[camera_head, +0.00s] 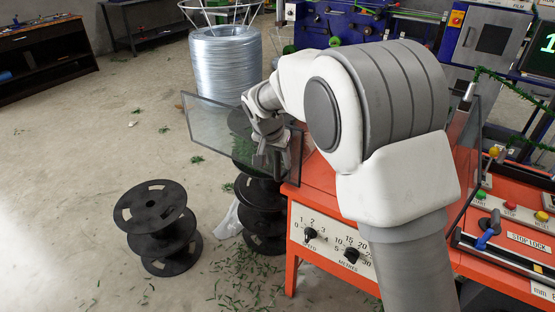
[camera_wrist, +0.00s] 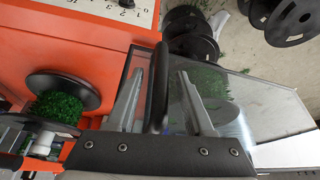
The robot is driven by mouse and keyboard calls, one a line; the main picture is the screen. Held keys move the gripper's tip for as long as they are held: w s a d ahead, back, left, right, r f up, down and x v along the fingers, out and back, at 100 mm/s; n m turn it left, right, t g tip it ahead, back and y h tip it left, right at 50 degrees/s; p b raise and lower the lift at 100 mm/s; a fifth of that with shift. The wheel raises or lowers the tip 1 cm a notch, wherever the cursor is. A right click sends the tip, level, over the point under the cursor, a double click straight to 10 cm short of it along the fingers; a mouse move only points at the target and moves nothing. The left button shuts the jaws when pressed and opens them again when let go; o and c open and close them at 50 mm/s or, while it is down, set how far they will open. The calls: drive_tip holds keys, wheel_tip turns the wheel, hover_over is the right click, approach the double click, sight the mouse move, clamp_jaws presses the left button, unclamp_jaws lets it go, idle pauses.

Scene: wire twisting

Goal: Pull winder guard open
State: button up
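The winder guard (camera_head: 214,130) is a clear panel with a dark frame. In the head view it stands out to the left of the orange machine, over the floor and black reels. In the wrist view its clear pane (camera_wrist: 262,105) reaches right from a thick black bar (camera_wrist: 158,85). My gripper (camera_head: 268,155) is at the guard's right end, partly hidden by my arm. In the wrist view my gripper (camera_wrist: 164,72) has one finger on each side of the black bar. The fingers stand apart; whether they touch the bar is unclear.
The orange machine (camera_head: 312,178) with dials and buttons stands to the right. A stack of black reels (camera_head: 262,215) is below the guard, and another reel (camera_head: 155,225) stands on the floor. A silver wire coil (camera_head: 225,65) is behind.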

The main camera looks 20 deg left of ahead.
drive_tip(key=p+v, duration=0.2)
drive_tip(key=v, duration=1.5)
drive_tip(key=shift+r+p, duration=0.2)
drive_tip(key=shift+p, duration=0.15)
drive_tip(key=shift+r, duration=0.1)
drive_tip(key=s+d+r+p, duration=0.2)
drive_tip(key=s+d+r, duration=0.25)
drive_tip(key=d, duration=0.55)
drive_tip(key=s+d+r+p, duration=0.3)
drive_tip(key=s+d+r, duration=0.15)
drive_tip(key=d, duration=0.55)
drive_tip(key=s+d+n+t+p, duration=0.1)
drive_tip(key=s+d+p, duration=0.2)
drive_tip(key=s+d, duration=0.7)
drive_tip(key=s, duration=0.4)
drive_tip(key=shift+s+d+f, duration=0.2)
drive_tip(key=shift+d+f, duration=0.15)
drive_tip(key=shift+d, duration=0.05)
